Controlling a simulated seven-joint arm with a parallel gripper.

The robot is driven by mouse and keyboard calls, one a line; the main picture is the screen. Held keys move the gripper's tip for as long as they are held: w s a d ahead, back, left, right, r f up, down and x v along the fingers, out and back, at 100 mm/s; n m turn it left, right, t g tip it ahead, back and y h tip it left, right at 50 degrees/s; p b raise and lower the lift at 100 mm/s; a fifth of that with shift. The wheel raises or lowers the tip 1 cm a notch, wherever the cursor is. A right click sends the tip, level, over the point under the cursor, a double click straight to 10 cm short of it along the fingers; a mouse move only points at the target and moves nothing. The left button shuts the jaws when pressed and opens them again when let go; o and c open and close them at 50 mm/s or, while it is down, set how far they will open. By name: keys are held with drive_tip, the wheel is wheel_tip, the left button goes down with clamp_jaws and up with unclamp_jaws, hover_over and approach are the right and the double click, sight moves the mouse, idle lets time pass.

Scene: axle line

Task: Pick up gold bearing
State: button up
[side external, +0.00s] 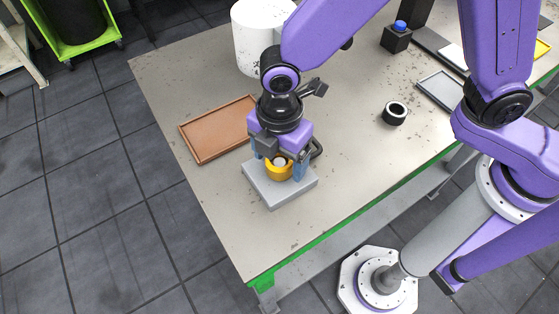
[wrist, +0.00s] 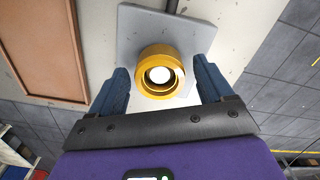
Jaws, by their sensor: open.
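The gold bearing (side external: 279,173) is a thick ring around a pale post on a grey square block in the side view. In the wrist view the gold bearing (wrist: 148,84) lies between my fingers, with the post's bright top in its hole. The grey block (side external: 263,191) also shows in the wrist view (wrist: 197,36). My gripper (side external: 282,172) is open, its blue fingers on either side of the bearing. In the wrist view my gripper (wrist: 162,86) shows a gap between each finger and the ring. The far part of the bearing is hidden by my gripper in the side view.
An empty brown tray (side external: 217,131) lies left of the block. A black ring (side external: 395,113) stands to the right on the table. A white cylinder (side external: 258,38), a black box with a blue button (side external: 397,37) and a grey tray (side external: 441,91) are farther back. The table's front is clear.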

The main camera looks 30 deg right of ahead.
clamp_jaws()
drive_tip(key=shift+r, duration=0.65)
wheel_tip(320, 180, up, 2)
drive_tip(key=shift+r, duration=0.1)
drive_tip(key=s+d+r, duration=0.9)
drive_tip(key=d, duration=0.1)
drive_tip(key=shift+d+r, duration=0.25)
drive_tip(key=shift+d, duration=0.1)
